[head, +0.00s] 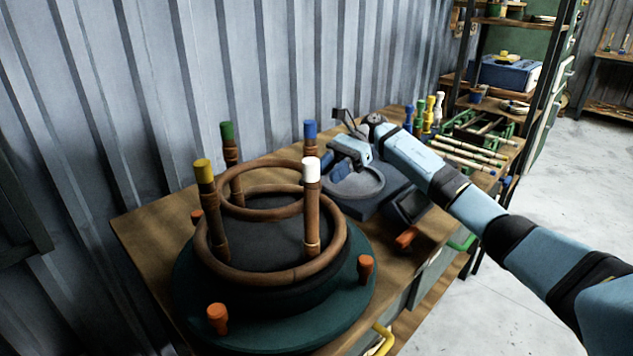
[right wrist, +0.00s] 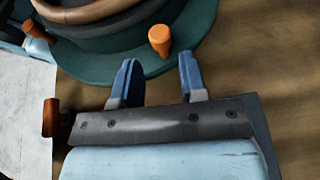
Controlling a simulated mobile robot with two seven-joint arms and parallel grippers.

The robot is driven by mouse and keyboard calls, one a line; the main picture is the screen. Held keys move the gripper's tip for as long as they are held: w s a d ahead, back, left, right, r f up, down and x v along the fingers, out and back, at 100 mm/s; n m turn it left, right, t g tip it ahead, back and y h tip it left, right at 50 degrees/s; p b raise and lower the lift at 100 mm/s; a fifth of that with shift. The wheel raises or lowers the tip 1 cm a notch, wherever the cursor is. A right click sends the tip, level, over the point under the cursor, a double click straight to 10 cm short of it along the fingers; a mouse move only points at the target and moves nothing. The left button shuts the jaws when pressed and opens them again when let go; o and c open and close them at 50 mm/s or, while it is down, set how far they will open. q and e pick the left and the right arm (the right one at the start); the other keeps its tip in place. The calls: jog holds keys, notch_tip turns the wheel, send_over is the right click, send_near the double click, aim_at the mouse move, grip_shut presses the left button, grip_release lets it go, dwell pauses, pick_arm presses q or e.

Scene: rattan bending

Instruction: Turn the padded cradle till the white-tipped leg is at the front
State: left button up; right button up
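The padded cradle (head: 190,296) is a round teal turntable with a dark pad and orange knobs around its rim. A rattan frame (head: 270,277) sits on it with legs up, tipped white (head: 311,171), yellow (head: 203,172), green and blue. The white-tipped leg is at the near right, the yellow one at the left. My right gripper (head: 335,162) is behind and right of the cradle. In the right wrist view its blue fingers (right wrist: 158,78) are apart and empty, with an orange knob (right wrist: 160,38) just beyond the tips. My left gripper is out of view.
A grey box-like device (head: 410,205) with an orange handle (head: 406,238) stands right of the cradle. Colour-tipped sticks (head: 430,115) and a green rack (head: 480,130) are further right. A corrugated wall (head: 130,90) backs the wooden bench.

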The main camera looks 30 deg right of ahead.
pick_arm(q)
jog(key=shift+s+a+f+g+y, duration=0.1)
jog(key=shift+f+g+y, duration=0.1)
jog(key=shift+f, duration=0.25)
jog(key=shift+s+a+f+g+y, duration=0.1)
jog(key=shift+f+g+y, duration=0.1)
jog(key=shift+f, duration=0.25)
pick_arm(e)
jog(key=v, duration=0.7)
jog(key=shift+d, duration=0.35)
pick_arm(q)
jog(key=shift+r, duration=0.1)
pick_arm(e)
jog(key=shift+w+r, duration=0.1)
